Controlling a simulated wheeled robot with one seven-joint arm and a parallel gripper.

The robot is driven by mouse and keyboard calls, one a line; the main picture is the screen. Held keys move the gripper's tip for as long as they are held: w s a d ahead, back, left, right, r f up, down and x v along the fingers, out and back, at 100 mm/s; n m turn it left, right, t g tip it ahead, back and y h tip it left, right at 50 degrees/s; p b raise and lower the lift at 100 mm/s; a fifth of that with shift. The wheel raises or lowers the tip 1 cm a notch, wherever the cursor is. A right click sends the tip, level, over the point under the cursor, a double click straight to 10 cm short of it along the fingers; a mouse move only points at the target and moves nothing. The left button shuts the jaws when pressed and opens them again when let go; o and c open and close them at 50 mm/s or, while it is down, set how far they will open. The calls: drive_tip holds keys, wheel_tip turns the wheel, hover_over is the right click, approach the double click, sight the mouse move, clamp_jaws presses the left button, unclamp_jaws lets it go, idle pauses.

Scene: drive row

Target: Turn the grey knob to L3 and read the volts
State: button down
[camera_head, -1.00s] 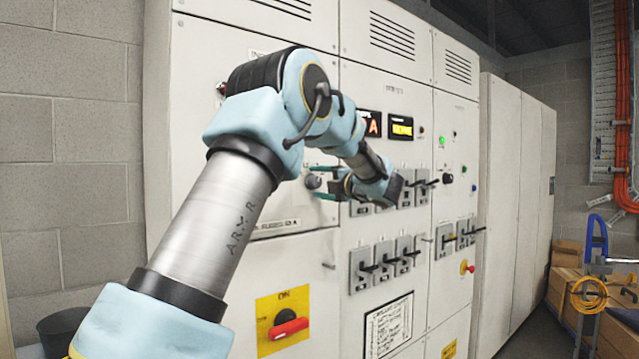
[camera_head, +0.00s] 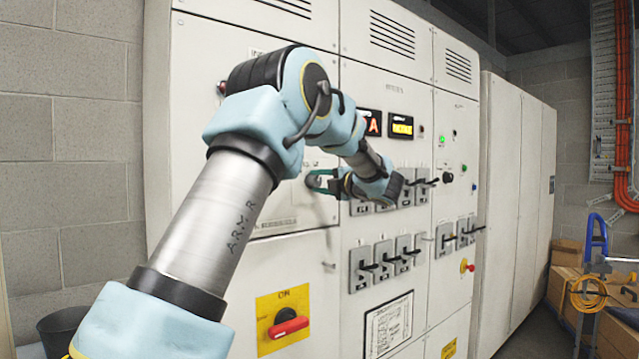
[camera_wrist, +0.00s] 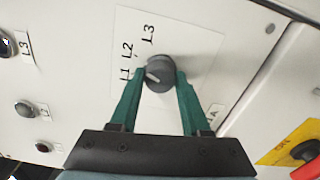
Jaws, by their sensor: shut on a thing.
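The grey knob (camera_wrist: 161,80) shows in the wrist view between the two green fingers of my gripper (camera_wrist: 160,74), which are shut on its sides. A pale pointer mark on the knob faces left, nearest the L1 label; L2 and L3 (camera_wrist: 148,34) stand further round its upper left. An amber display (camera_head: 401,127) and a red display (camera_head: 372,122), partly hidden by my arm, are lit. I cannot read a volts figure on either.
Rows of grey switches with black handles (camera_head: 383,258) stick out below and right of my gripper. A red-handled switch on a yellow plate (camera_head: 283,320) is lower left. A red button (camera_head: 466,266) is at right. Boxes and a blue-handled trolley (camera_head: 596,235) stand far right.

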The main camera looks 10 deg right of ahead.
drive_tip(key=m, duration=0.4)
drive_tip(key=shift+m+p, duration=0.75)
drive_tip(key=shift+m, duration=1.05)
drive_tip(key=shift+c, duration=1.8)
unclamp_jaws()
drive_tip(key=b+v, duration=0.4)
drive_tip(key=v, duration=0.6)
drive_tip(key=shift+s+d+b, duration=0.2)
drive_tip(key=shift+s+b, duration=0.1)
drive_tip(key=shift+s, duration=0.05)
